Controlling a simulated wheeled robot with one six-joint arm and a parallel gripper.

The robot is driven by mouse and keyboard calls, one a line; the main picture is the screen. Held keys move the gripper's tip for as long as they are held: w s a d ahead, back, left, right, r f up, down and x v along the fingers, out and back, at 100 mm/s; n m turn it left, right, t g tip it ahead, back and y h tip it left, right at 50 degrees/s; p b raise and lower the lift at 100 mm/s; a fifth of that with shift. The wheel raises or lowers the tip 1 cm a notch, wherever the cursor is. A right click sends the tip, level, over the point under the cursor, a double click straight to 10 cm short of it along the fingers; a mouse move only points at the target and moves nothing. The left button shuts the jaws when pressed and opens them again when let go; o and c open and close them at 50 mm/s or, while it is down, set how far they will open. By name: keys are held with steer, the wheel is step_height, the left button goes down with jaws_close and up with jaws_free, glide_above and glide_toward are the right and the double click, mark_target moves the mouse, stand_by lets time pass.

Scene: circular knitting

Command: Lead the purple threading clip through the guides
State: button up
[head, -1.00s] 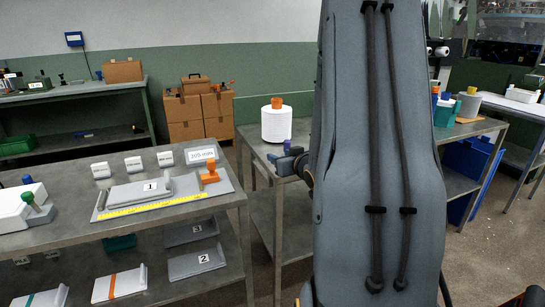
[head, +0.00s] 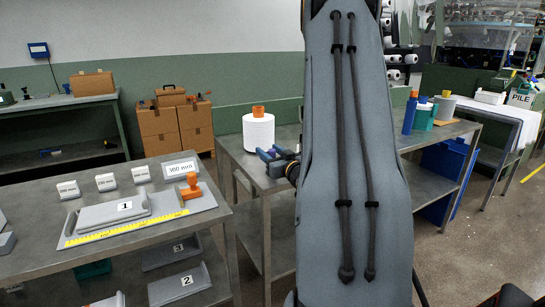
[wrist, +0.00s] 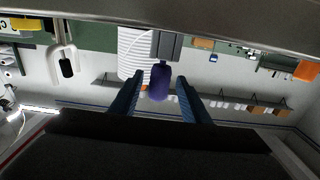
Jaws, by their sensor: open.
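The purple clip (wrist: 159,80) hangs in the wrist view from a grey block (wrist: 167,46), which shows upside down. My gripper (wrist: 160,97) is open, with its blue fingers apart on either side of the clip; whether they touch it cannot be told. In the head view my gripper (head: 275,154) is beside the white yarn cone (head: 258,134) with an orange top, over the middle table (head: 232,152). The clip is not clear there. The cone also shows behind the clip in the wrist view (wrist: 132,55). No guides can be made out for certain.
My arm covers the middle of the head view. A front-left table (head: 60,262) bears a grey board (head: 205,203), white blocks and an orange-handled stamp (head: 190,187). Blue and teal containers (head: 423,117) stand on the table at right. Cardboard boxes (head: 158,122) are stacked behind.

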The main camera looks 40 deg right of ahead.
steer(key=shift+x, duration=1.3)
jaws_close()
steer(key=shift+r, duration=0.1)
step_height(320, 180, up, 10)
steer(key=shift+d, duration=0.1)
steer(key=c, duration=0.8)
jaws_free()
steer(key=shift+d, duration=0.1)
steer(key=shift+c, duration=0.9)
